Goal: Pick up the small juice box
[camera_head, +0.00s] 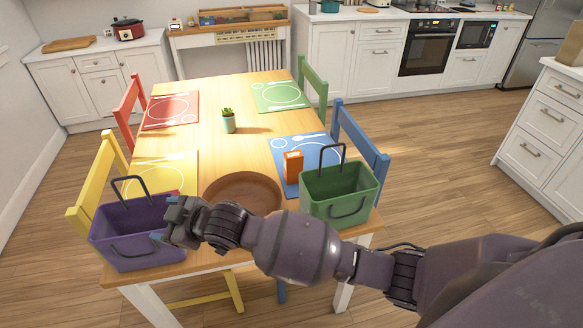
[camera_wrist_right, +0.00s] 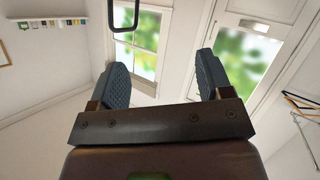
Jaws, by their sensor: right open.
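A small orange juice box (camera_head: 293,167) stands upright on the blue placemat (camera_head: 308,147) at the table's right side, just behind and left of the green basket (camera_head: 338,190). My right gripper (camera_head: 164,220) is at the near left of the table, by the right side of the purple basket (camera_head: 135,228), well to the left of the juice box. In the right wrist view its two fingers (camera_wrist_right: 160,72) are spread with nothing between them, and the juice box does not show there. My left gripper does not show.
A brown round bowl (camera_head: 242,192) lies between the baskets, partly hidden by my right arm. A small potted plant (camera_head: 228,121) stands mid-table. Yellow, red and green placemats lie around it. The middle of the wooden table (camera_head: 222,90) is mostly clear.

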